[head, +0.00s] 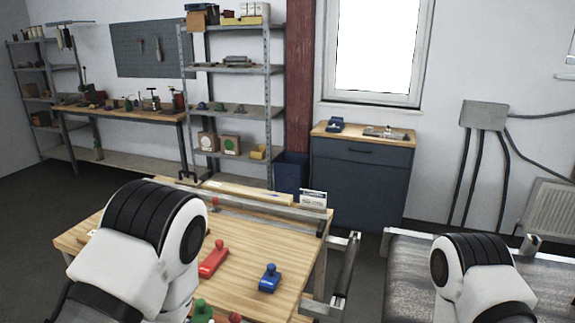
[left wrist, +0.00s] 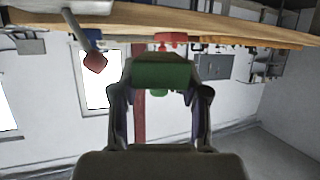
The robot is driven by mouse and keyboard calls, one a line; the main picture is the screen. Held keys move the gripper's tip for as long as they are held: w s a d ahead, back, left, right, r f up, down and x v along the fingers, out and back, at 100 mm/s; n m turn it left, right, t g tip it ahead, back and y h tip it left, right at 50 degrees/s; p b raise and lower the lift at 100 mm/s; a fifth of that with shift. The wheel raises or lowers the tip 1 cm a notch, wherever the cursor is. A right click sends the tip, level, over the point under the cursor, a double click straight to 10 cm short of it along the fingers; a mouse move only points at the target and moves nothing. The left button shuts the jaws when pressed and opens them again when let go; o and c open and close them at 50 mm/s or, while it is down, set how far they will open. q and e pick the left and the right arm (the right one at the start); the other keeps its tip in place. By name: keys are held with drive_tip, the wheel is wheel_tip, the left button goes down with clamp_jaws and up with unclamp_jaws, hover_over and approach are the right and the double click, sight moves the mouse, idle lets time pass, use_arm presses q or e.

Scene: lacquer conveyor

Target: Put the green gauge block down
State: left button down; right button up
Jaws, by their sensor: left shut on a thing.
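My left gripper (left wrist: 162,88) is shut on the green gauge block (left wrist: 165,72). The left wrist view is upside down, and the block's green knob points down in that picture. In the head view only the top of the green gauge block (head: 202,311) shows at the bottom edge, and my left arm hides the left fingers. I cannot tell whether the block touches the wooden table (head: 245,245). My right gripper is out of view.
A red block (head: 213,259) and a blue block (head: 269,278) stand on the table. A red knob (head: 235,317) shows at the bottom edge. A rail and small white card (head: 313,199) are along the back. A grey conveyor (head: 400,285) is at the right. Bare wood surrounds the blue block.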

use_arm(q)
drive_tip(key=s+f, duration=0.2)
drive_tip(key=shift+s+f, duration=0.2)
drive_tip(key=shift+f, duration=0.2)
drive_tip(key=shift+s+r, duration=0.15)
idle(0.3)
